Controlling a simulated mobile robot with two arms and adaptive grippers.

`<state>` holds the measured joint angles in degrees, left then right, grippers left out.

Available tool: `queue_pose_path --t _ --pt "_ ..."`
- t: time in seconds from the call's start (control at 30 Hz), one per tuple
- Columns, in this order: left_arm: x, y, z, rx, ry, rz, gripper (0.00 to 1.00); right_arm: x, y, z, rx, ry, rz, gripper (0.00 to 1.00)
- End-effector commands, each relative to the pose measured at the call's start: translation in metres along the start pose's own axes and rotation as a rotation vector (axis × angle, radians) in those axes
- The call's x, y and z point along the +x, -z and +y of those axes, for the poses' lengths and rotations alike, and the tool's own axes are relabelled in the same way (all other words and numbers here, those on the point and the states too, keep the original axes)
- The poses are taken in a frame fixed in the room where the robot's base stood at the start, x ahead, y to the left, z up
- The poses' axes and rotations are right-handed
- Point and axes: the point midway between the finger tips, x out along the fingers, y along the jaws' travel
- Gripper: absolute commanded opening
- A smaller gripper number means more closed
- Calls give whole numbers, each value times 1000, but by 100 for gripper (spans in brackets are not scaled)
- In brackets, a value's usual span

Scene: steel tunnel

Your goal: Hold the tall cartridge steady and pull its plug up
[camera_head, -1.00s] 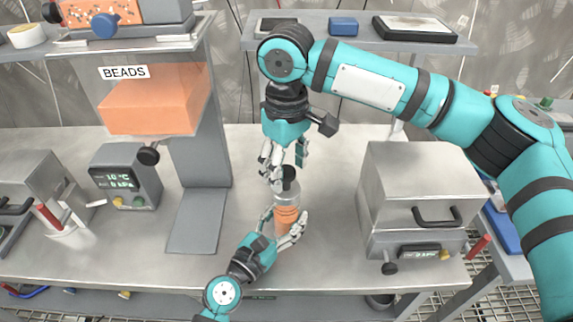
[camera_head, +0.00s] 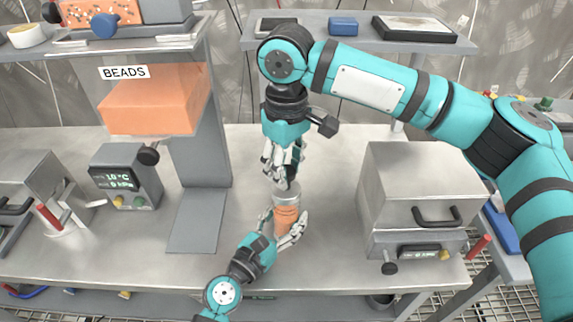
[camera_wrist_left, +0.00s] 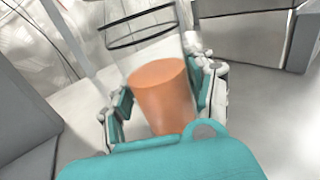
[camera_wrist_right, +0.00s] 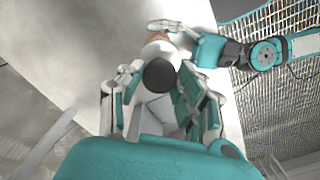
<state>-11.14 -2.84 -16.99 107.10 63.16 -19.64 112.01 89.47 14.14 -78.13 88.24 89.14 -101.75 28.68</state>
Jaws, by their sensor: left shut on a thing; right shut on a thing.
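The tall cartridge (camera_head: 286,215) stands upright on the steel bench, clear-walled with an orange fill that also shows in the left wrist view (camera_wrist_left: 160,95). My left gripper (camera_head: 283,228) is shut around its lower part, one finger on each side. My right gripper (camera_head: 282,182) points down from above and is shut on the plug at the cartridge's top. The plug's dark round top (camera_wrist_right: 158,74) shows between the fingers in the right wrist view. In the head view the fingers hide the plug, and I cannot tell whether it is still seated.
A grey press stand with an orange block labelled BEADS (camera_head: 155,105) is on the left, beside a small display box (camera_head: 125,178). A steel box with a handle (camera_head: 418,190) stands to the right. Bare bench lies between them around the cartridge.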

Motion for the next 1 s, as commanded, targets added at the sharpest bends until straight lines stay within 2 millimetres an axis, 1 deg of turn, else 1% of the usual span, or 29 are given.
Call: queue_pose_path --t 0.3,0.33,0.5,0.73,0.83,0.93,1.0 --pt "0 0 0 -1 0 -1 16 2 0 0 1 0 2 0" --pt "0 0 0 -1 0 -1 16 2 0 0 1 0 2 36" --pt "0 0 0 -1 0 -1 16 2 0 0 1 0 1 58" --pt "0 0 0 -1 0 -1 16 2 0 0 0 0 1 59" --pt "0 0 0 -1 0 -1 16 -2 1 0 0 0 2 59" --pt "0 -1 0 0 0 -1 16 -13 1 0 0 -2 3 59" --pt "0 0 0 0 0 -1 16 -26 1 0 0 -1 5 59"
